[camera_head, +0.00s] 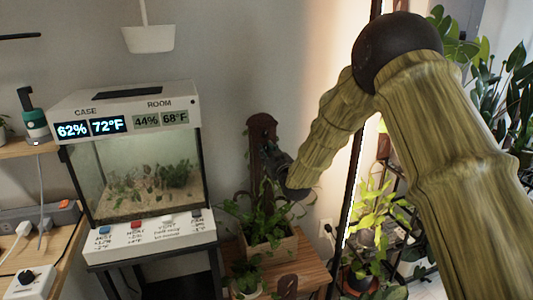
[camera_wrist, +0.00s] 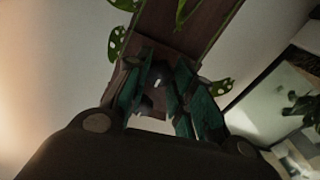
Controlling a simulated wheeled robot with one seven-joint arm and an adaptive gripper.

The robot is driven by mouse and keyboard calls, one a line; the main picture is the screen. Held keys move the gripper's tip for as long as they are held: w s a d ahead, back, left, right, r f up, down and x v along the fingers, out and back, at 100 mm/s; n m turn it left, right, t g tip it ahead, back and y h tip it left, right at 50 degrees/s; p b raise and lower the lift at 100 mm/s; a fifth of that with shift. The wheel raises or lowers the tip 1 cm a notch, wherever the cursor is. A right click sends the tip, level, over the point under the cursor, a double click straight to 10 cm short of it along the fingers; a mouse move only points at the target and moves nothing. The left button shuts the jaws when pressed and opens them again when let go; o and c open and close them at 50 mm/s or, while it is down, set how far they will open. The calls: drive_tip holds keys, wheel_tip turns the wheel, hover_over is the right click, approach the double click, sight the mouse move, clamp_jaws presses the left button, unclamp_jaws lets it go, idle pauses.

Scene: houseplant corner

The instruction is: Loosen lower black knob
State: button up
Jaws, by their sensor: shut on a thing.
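A dark brown wooden post (camera_head: 259,132) with a rounded top stands in a planter box, and my gripper (camera_head: 270,155) reaches its middle from the right. In the wrist view, the teal fingers of my gripper (camera_wrist: 158,82) close around a small dark knob (camera_wrist: 157,72) on the post (camera_wrist: 185,25). The knob is mostly hidden by the fingers, and its black colour is hard to confirm in the shade. In the head view the gripper hides it.
The wooden planter box (camera_head: 270,252) holds leafy plants around the post. A lit terrarium (camera_head: 146,222) with a control panel stands left. A dark pole (camera_head: 352,150) and potted plants (camera_head: 372,205) are right. Leaves (camera_wrist: 117,42) hang close to the gripper.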

drive_tip(key=shift+f, duration=0.1)
drive_tip(key=o, duration=1.1)
drive_tip(key=shift+c, duration=0.2)
drive_tip(key=v, duration=1.2)
